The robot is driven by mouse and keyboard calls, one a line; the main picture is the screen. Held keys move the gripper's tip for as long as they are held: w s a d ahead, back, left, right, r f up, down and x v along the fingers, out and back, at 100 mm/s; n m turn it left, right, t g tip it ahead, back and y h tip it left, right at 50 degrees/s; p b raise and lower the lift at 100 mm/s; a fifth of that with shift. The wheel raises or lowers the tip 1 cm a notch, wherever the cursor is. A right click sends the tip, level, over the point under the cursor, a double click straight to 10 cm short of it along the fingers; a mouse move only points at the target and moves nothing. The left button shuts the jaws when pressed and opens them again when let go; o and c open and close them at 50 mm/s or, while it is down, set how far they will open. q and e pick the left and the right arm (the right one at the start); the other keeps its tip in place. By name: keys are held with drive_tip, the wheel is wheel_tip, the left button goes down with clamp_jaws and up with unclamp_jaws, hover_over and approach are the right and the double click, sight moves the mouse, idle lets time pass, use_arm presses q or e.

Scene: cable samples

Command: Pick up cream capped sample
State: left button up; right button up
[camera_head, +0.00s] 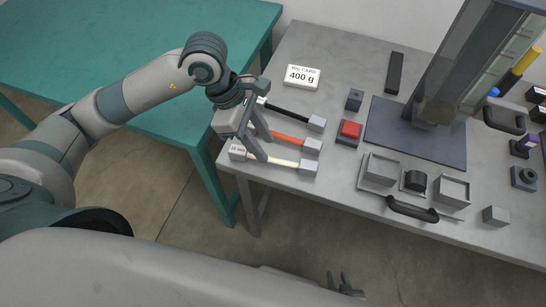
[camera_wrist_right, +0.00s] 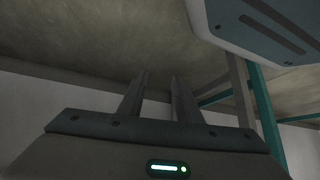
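The cream cable sample (camera_head: 285,162), with grey end caps and a small label at its left end, lies on the grey table near its front left corner. An orange sample (camera_head: 289,140) and a black sample (camera_head: 289,109) lie behind it, roughly parallel. My left gripper (camera_head: 266,149) reaches down over the left part of the samples with its fingers apart. One fingertip is by the cream cable, the other by the orange one; contact cannot be told. My right gripper (camera_head: 345,284) is low at the bottom edge; its fingers (camera_wrist_right: 157,82) are apart and empty in the right wrist view.
A white 400 g card (camera_head: 302,77) lies behind the samples. A red button block (camera_head: 349,131) and a tall clear-walled stand on a dark base (camera_head: 430,147) are to the right. Small grey trays and a black handle (camera_head: 412,210) lie near the front edge. A teal table (camera_head: 120,40) stands left.

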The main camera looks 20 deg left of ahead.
sight(271, 158)
use_arm(q)
drive_tip(key=shift+f, duration=0.15)
use_arm(e)
drive_tip(key=shift+r, duration=0.1)
